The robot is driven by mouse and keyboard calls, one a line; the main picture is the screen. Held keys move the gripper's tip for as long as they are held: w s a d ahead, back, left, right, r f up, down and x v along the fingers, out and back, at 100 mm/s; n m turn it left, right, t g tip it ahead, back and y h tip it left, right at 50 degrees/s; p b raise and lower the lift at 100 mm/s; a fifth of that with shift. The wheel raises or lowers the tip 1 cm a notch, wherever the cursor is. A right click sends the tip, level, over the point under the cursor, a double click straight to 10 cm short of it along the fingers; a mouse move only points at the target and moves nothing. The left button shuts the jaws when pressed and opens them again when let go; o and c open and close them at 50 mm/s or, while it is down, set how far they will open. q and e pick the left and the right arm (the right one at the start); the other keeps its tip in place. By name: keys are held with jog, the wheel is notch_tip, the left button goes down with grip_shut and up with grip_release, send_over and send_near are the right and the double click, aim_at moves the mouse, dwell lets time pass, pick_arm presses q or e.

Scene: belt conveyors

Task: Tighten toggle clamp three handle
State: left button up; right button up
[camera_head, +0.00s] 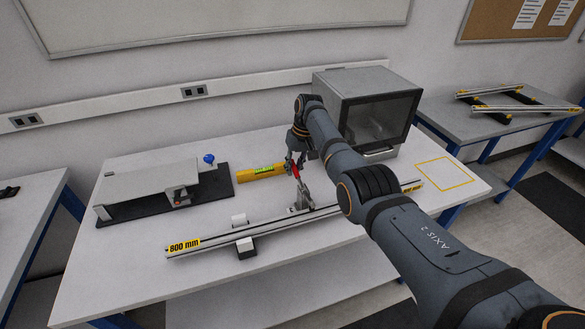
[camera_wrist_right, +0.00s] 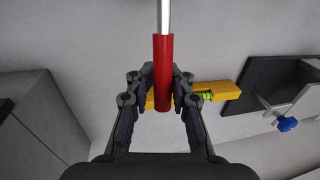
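The toggle clamp (camera_head: 300,200) stands on the long aluminium rail (camera_head: 225,242) marked 800 mm, on the white table. Its red handle (camera_head: 295,170) points up toward my right gripper (camera_head: 296,158), which reaches down from above. In the right wrist view the red handle (camera_wrist_right: 163,85) on its metal lever (camera_wrist_right: 163,15) lies between the fingertips of my right gripper (camera_wrist_right: 163,72). My left gripper is not in view.
A yellow spirit level (camera_head: 262,172) lies behind the clamp. A grey fixture with a blue knob (camera_head: 209,158) stands on a black base at left. A grey box with a dark window (camera_head: 378,118) stands at the back right. The table's front left is clear.

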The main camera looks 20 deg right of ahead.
jog(key=o, duration=0.3)
jog(key=shift+r, duration=0.1)
jog(key=r, duration=0.4)
jog(key=d+r, duration=0.1)
jog(key=r, duration=0.2)
jog(key=d+r, duration=0.1)
jog(key=r, duration=0.3)
jog(key=shift+s+d+r, duration=0.15)
jog(key=shift+r, duration=0.15)
